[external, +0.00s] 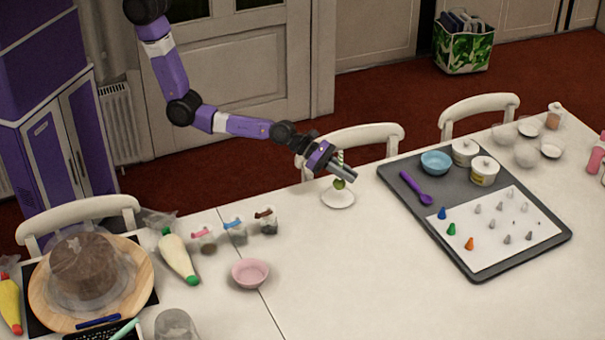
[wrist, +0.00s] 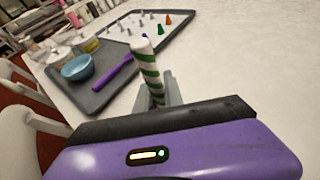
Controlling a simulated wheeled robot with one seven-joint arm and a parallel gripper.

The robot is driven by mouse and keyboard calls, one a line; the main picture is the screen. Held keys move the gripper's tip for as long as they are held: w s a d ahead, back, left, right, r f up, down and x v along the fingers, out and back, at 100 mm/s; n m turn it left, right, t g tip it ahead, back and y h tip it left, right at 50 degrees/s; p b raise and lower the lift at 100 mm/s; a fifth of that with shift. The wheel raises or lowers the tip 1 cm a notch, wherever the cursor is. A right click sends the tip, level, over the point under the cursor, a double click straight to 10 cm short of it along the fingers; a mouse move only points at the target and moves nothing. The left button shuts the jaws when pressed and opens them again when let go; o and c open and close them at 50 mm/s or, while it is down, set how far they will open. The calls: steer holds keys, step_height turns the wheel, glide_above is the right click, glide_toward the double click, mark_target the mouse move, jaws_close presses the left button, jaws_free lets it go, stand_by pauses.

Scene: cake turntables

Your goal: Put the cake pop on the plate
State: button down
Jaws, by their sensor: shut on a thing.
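My gripper (external: 347,174) is shut on the cake pop (external: 339,183), a green ball on a green-and-white striped stick. In the external view the ball hangs below the fingertips, over the white plate (external: 338,199). I cannot tell whether the ball touches the plate. In the wrist view the striped stick of the cake pop (wrist: 150,70) stands up between the grey fingers of my gripper (wrist: 158,92). The ball and the plate are hidden there.
A grey tray (external: 400,212) to the right holds a blue bowl (external: 436,162), white pots, a purple spoon (external: 415,187) and piping nozzles. A pink bowl (external: 250,273) stands to the left. A white chair (external: 352,138) is behind the plate. The front middle table is clear.

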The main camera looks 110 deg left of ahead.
mark_target(340, 180)
steer(key=shift+f+b, duration=0.6)
steer(key=shift+f, duration=1.3)
steer(key=shift+f, duration=0.1)
steer(key=c, duration=1.5)
jaws_free()
steer(key=shift+o, duration=0.2)
steer(key=shift+s, duration=0.1)
steer(key=d+p+v, duration=0.1)
steer(key=p+v, duration=0.1)
steer(key=v, duration=1)
steer(key=shift+a, duration=0.45)
